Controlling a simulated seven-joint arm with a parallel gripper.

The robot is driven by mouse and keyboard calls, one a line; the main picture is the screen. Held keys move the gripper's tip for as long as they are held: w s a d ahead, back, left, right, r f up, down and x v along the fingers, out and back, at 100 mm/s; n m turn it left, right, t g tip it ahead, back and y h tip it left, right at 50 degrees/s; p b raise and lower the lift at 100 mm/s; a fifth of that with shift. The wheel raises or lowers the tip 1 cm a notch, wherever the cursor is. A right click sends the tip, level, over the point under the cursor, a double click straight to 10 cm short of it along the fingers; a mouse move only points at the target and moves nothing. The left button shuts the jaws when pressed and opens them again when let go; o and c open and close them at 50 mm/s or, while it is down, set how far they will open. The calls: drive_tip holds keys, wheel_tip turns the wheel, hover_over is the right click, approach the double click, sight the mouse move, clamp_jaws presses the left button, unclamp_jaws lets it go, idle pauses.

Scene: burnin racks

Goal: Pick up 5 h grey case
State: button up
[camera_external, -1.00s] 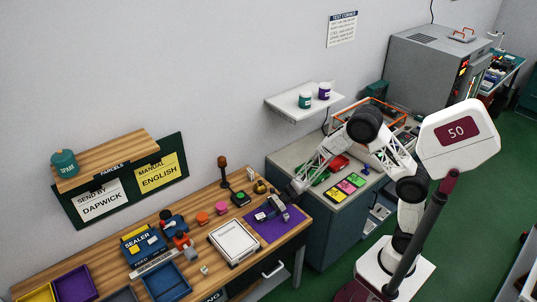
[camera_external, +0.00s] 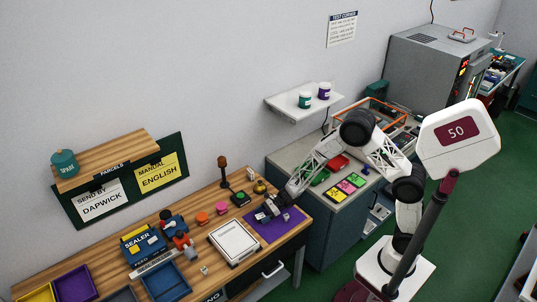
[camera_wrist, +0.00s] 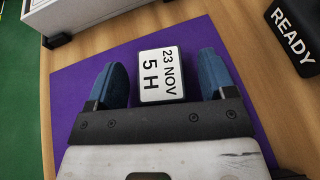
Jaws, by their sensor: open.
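The grey case (camera_wrist: 160,73) lies on the purple mat (camera_wrist: 80,80) in the wrist view. Its white label reads "23 NOV 5 H". My gripper (camera_wrist: 164,82) is open, with one blue fingertip on each side of the case and a gap to each. I cannot tell whether the fingertips are at the case's height. In the external view my gripper (camera_external: 270,212) is low over the purple mat (camera_external: 285,228) near the right end of the wooden bench. The case is too small and covered there to make out.
A white box (camera_external: 235,241) stands left of the mat. A black block marked READY (camera_wrist: 293,32) is beside the mat in the wrist view. A sealer (camera_external: 143,245) and blue tray (camera_external: 166,281) are further left. Coloured cards (camera_external: 346,187) lie on the adjoining grey bench.

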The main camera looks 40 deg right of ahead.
sight(262, 215)
drive_tip(key=c, duration=1)
drive_tip(key=shift+r, duration=0.15)
drive_tip(key=shift+r, duration=4.85)
